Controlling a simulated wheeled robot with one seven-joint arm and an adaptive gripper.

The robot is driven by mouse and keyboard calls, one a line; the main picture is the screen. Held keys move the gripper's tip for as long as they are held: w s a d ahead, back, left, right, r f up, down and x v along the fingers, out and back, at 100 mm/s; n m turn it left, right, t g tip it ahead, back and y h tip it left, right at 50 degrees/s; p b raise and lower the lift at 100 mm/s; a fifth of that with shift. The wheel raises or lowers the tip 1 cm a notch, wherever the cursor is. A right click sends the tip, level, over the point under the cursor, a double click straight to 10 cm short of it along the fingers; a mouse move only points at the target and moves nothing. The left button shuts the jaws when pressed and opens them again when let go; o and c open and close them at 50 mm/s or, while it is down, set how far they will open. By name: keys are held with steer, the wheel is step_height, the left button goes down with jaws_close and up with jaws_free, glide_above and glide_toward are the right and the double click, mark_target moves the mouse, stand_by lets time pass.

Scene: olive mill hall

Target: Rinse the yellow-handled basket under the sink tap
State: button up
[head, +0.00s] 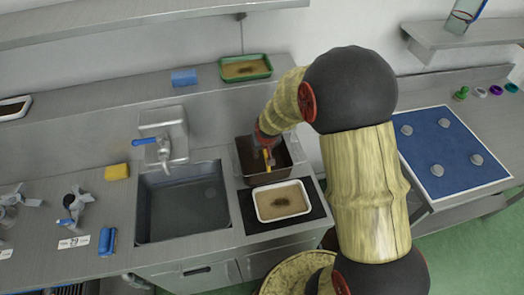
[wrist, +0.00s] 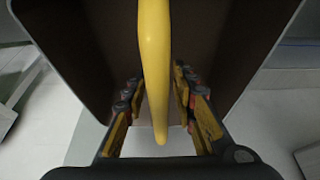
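The yellow-handled basket (head: 283,162) stands on the counter just right of the sink, with a dark brown inside. Its yellow handle (head: 267,160) shows under my gripper (head: 265,150). In the wrist view the handle (wrist: 154,60) runs lengthwise between the two fingers of my gripper (wrist: 160,95). The fingers are apart, one on each side, with a gap visible beside the handle. The brown basket (wrist: 95,50) fills the view behind. The sink basin (head: 185,208) is empty of objects. The tap (head: 163,150), with a blue lever, is above its back edge. No water stream is visible.
A white tray with brown contents (head: 258,206) sits on a black mat in front of the basket. A green tray (head: 246,76) and blue block (head: 184,77) are on the back ledge. A yellow sponge (head: 116,172) lies left of the sink. A blue board (head: 486,172) is right.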

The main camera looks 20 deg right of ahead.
mark_target(265, 152)
steer(key=shift+r, duration=0.1)
steer(key=shift+r, duration=0.2)
steer(key=p+v, duration=0.2)
steer(key=v, duration=0.9)
steer(key=shift+s+r, duration=0.15)
steer(key=shift+r, duration=0.15)
steer(key=s+a+r+n, duration=0.1)
steer(key=s+a+r, duration=0.2)
steer(key=s+r, duration=0.6)
steer(key=s+a+r+n+t+y, duration=0.1)
steer(key=s+a+r, duration=0.3)
steer(key=s+r, duration=0.5)
steer(key=s, duration=0.4)
steer(key=shift+s+a+r, duration=0.25)
steer(key=shift+s+a, duration=0.1)
steer(key=shift+s, duration=0.05)
steer(key=shift+o, duration=0.2)
